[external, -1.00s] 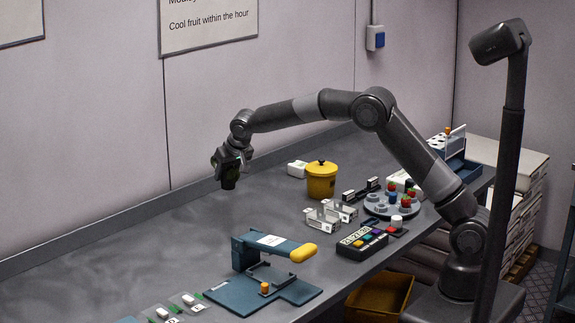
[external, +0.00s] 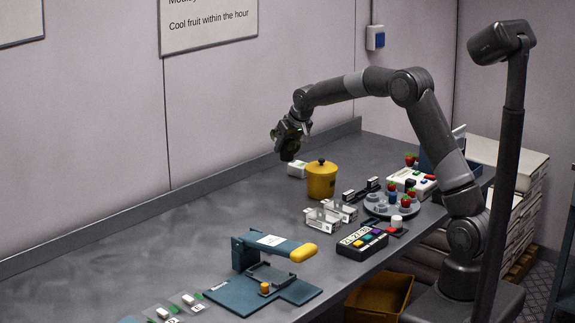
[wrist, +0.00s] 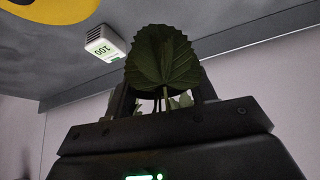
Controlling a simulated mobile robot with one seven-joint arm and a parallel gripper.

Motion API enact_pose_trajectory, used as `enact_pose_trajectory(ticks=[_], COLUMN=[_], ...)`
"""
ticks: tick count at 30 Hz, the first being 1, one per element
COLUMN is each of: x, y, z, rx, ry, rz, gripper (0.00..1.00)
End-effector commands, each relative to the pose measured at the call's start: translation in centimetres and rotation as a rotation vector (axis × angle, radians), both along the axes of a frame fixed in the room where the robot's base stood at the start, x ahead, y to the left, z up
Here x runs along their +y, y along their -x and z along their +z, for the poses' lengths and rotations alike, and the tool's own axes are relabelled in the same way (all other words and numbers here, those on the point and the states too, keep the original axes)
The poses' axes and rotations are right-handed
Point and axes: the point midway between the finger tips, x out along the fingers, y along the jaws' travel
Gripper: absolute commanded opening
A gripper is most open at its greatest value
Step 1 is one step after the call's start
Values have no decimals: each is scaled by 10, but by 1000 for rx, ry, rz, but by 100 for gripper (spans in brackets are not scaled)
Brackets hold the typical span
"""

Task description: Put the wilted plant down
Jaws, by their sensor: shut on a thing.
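My gripper (external: 290,140) is above the back of the bench, just left of the yellow pot in the external view. In the wrist view, a wilted plant (wrist: 162,60) shows as a dark green toothed leaf with thin stems between the fingers. My gripper (wrist: 160,98) is shut on it and holds it off the bench. Most of the fingers and the lower stems are hidden behind the leaf. In the external view the plant is too dark and small to make out clearly.
A white box (external: 297,169) marked 100 in the wrist view (wrist: 104,43) stands by the yellow lidded pot (external: 321,181). A blue press (external: 272,250), a keypad (external: 361,243) and a round fruit tray (external: 378,213) are nearer the front. The bench's back left is bare.

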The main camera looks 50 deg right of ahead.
Motion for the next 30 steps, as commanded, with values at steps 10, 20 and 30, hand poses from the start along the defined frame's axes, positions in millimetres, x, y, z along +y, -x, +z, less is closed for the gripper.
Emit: enact_pose_trajectory(ticks=[10,20,30], x=[30,82,89], y=[-20,-52,-55], z=[-28,-65,-93], rx=[0,-2,0], ry=[1,3,1], rz=[8,4,3], gripper=[27,27,27])
